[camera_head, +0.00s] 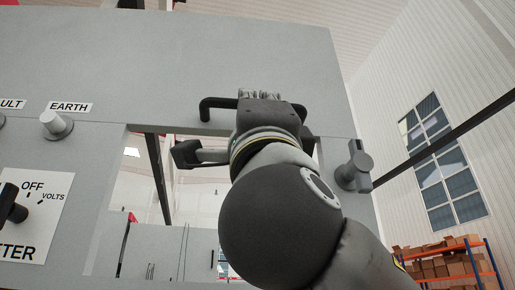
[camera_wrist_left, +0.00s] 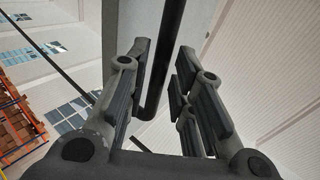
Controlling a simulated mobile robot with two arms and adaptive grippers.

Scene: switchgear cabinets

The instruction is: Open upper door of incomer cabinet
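The grey cabinet front (camera_head: 220,50) fills the upper left of the head view; I cannot tell where the upper door's edges run. A black bar handle (camera_head: 214,103) is mounted on it above a rectangular opening or window. My left gripper (camera_head: 259,97) is at this handle and hides its middle. In the left wrist view, the handle's black bar (camera_wrist_left: 166,60) runs between the finger pads of my left gripper (camera_wrist_left: 165,85). The fingers are spread, with gaps visible beside the bar. My right gripper is in neither view.
A grey rotary latch (camera_head: 355,166) sits right of the window. A round knob (camera_head: 56,124) under the EARTH label and a black selector (camera_head: 12,204) on a white plate are at left. Shelving with boxes (camera_head: 448,264) stands far off at lower right.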

